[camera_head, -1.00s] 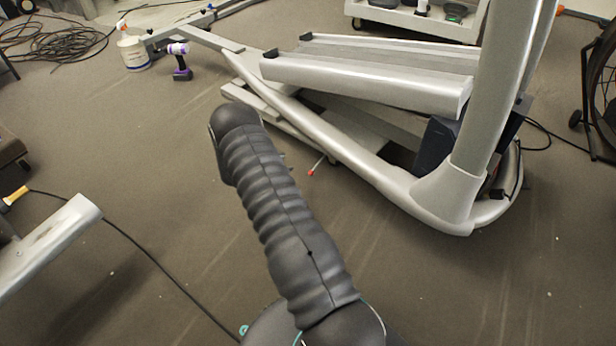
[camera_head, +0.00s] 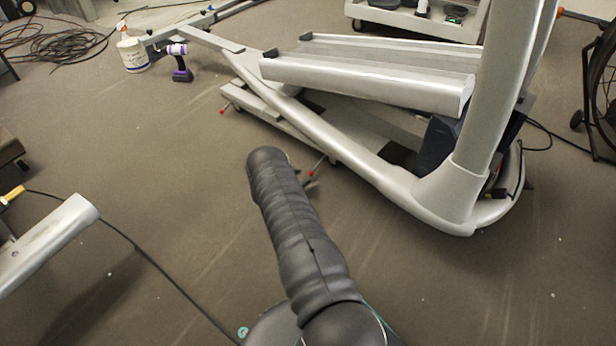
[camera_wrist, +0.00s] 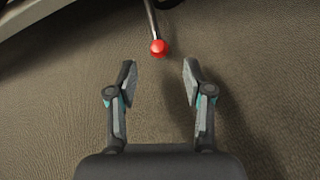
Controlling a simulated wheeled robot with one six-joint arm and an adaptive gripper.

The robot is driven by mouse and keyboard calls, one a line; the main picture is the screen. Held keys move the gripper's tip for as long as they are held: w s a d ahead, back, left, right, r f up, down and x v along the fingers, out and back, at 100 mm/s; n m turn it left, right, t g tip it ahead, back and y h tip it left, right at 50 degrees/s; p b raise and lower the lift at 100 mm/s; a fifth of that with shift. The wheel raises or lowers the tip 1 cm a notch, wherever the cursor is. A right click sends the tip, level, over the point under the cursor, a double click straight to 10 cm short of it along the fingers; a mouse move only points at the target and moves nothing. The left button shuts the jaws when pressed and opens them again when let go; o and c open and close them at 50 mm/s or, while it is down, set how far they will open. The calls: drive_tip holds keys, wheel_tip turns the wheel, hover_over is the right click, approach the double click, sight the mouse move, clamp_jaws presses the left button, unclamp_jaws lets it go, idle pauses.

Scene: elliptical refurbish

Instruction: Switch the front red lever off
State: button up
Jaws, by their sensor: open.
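A lever with a red ball tip (camera_head: 311,173) sticks out from under the elliptical machine (camera_head: 330,150), near the end of my arm in the head view. A second red-tipped lever (camera_head: 222,111) is farther back on the left. In the wrist view, a red ball (camera_wrist: 158,47) on a metal rod is just beyond my fingertips, between the two fingers' lines. My gripper (camera_wrist: 160,75) is open and empty, with the ball apart from both fingers. In the head view my arm hides most of the gripper; only a dark part shows beside the front lever.
A black cable (camera_head: 150,260) crosses the floor at left. Open floor lies in front of the machine.

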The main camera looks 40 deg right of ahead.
drive_tip(key=shift+b+x, duration=0.35)
drive_tip(key=shift+x, duration=2.25)
clamp_jaws()
